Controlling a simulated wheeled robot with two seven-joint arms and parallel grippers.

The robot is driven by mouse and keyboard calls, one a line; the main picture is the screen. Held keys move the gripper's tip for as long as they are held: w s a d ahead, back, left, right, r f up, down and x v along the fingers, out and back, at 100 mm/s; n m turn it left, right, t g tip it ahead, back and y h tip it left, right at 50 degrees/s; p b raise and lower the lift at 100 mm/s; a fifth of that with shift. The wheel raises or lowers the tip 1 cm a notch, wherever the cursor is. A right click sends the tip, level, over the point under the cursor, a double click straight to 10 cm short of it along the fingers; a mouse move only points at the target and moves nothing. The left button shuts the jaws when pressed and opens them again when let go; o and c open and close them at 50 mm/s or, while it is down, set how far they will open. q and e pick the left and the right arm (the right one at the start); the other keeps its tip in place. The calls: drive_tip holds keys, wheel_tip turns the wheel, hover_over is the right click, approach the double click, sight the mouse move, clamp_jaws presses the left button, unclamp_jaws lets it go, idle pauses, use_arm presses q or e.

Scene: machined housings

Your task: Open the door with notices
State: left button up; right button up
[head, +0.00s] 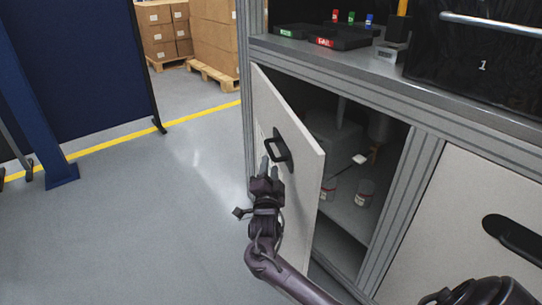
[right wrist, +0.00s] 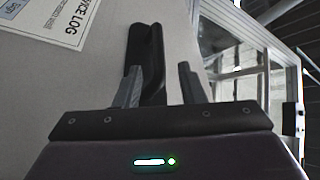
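The light grey cabinet door (head: 301,166) stands part open, swung out from its left edge. A paper notice headed "LOG" (right wrist: 65,22) shows on its face in the right wrist view; in the head view the paper is mostly hidden. Its black handle (head: 278,146) also shows in the right wrist view (right wrist: 151,52). My right gripper (head: 271,170) is at the lower end of the handle. Its fingers (right wrist: 158,85) are spread, one on each side of the handle, with a gap at the right finger. My left gripper is not in view.
Inside the cabinet are grey equipment and small jars (head: 364,192). A second closed door (head: 470,215) with a black handle is at right. The worktop (head: 350,62) holds black trays. Floor (head: 150,220) left of the door is clear; a blue partition (head: 75,70) stands beyond.

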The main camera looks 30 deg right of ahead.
sight(271, 150)
drive_tip(key=x, duration=0.5)
drive_tip(key=shift+w+d, duration=0.15)
drive_tip(key=shift+w, duration=0.05)
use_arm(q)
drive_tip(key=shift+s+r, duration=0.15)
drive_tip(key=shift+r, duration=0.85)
use_arm(e)
drive_tip(key=shift+w+d+r, duration=0.1)
drive_tip(key=shift+w+d, duration=0.3)
drive_tip(key=shift+w, duration=0.15)
clamp_jaws()
use_arm(q)
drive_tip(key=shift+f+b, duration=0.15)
drive_tip(key=shift+b, duration=0.15)
